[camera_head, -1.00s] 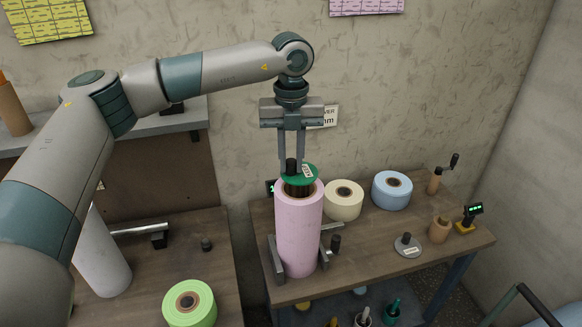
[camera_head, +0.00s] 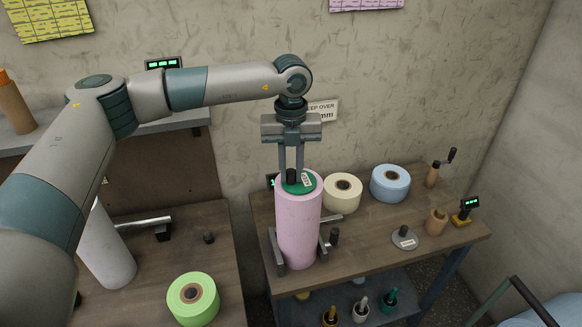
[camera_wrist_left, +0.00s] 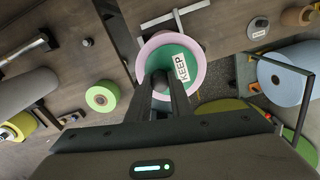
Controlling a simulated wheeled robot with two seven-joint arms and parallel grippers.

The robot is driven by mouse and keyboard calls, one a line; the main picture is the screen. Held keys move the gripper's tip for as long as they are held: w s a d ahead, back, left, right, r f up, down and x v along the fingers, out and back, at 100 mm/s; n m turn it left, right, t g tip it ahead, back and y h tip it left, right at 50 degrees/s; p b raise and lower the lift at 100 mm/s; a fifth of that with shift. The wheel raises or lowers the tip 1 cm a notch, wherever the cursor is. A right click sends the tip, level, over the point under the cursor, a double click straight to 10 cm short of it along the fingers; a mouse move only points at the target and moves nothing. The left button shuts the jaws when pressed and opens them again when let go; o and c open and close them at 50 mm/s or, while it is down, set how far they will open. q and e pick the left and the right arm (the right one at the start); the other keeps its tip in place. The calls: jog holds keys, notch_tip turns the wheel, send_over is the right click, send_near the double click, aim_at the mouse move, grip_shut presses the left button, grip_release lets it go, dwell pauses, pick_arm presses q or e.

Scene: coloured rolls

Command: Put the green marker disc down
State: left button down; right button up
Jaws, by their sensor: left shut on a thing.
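The green marker disc (camera_head: 303,184) has a black knob and a white label that reads KEEP in the left wrist view (camera_wrist_left: 178,58). It lies at the top end of the upright pink roll (camera_head: 298,232), over the roll's core opening. The roll's pink rim (camera_wrist_left: 200,68) shows around the disc in the wrist view. My left gripper (camera_head: 291,174) points down from above and is shut on the disc's knob. Whether the disc's full weight rests on the roll cannot be told. My right gripper is not in view.
The pink roll stands in a metal bracket (camera_head: 277,250) on the right table (camera_head: 375,240). A cream roll (camera_head: 342,193), a blue roll (camera_head: 390,184) and a grey disc (camera_head: 405,238) are to its right. A lime roll (camera_head: 193,299) lies on the left table.

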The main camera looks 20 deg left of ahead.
aim_at(291, 171)
pick_arm(q)
jog(key=shift+f, duration=0.1)
jog(key=shift+f, duration=0.1)
jog(key=c, duration=1.6)
grip_release()
jog(key=shift+r, duration=0.2)
jog(key=shift+r, duration=0.15)
jog(key=shift+r+b, duration=2.65)
jog(key=shift+r, duration=3.25)
